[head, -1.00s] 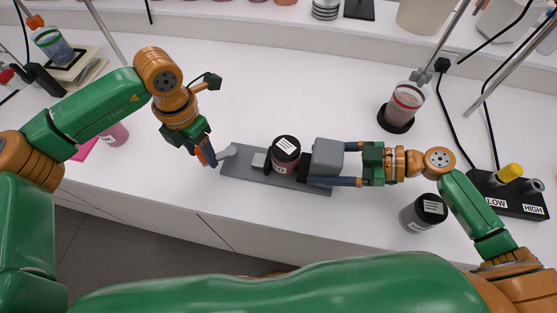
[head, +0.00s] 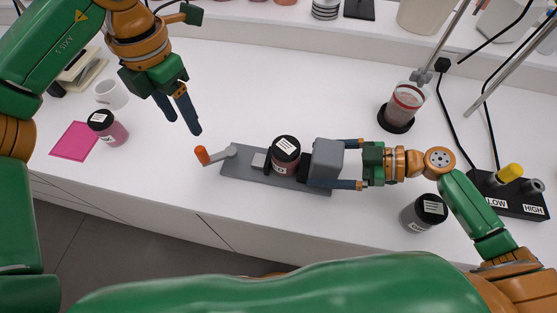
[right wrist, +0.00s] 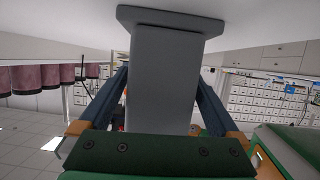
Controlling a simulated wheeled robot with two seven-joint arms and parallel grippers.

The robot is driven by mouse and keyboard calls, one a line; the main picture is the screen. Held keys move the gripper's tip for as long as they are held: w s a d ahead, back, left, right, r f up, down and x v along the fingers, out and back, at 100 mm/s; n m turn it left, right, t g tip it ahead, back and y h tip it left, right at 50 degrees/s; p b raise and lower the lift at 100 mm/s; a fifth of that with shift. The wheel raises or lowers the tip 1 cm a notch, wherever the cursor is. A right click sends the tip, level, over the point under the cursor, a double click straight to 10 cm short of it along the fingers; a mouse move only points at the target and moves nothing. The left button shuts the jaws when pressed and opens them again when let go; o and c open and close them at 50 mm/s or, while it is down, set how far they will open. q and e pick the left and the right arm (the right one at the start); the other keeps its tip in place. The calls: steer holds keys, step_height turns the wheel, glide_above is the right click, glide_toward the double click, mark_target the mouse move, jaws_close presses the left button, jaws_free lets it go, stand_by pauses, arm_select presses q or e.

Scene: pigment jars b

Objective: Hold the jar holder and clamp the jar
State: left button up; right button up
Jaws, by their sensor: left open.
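The jar holder is a grey base plate (head: 235,172) with a grey block (head: 328,153) at its right end and a crank with an orange knob (head: 202,156) at its left end. A dark-red jar (head: 286,156) with a black labelled lid stands upright on it, between the dark jaws; whether both jaws touch it I cannot tell. My right gripper (head: 349,164) has its fingers on both sides of the grey block, which fills the right wrist view's middle (right wrist: 165,80). My left gripper (head: 183,125) is open and empty, above and left of the crank, apart from it.
A pink-red jar (head: 108,128) stands by a magenta mat (head: 72,142) and a white cup (head: 111,94) at left. A grey jar (head: 424,212) stands near my right arm. A stand with a beaker (head: 404,103) and a LOW/HIGH box (head: 510,196) are at right.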

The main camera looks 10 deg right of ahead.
steer(key=shift+d, duration=0.1)
steer(key=shift+d, duration=0.2)
steer(key=v, duration=1.1)
steer(key=shift+d+r, duration=0.15)
steer(key=shift+d, duration=0.1)
steer(key=shift+r, duration=0.1)
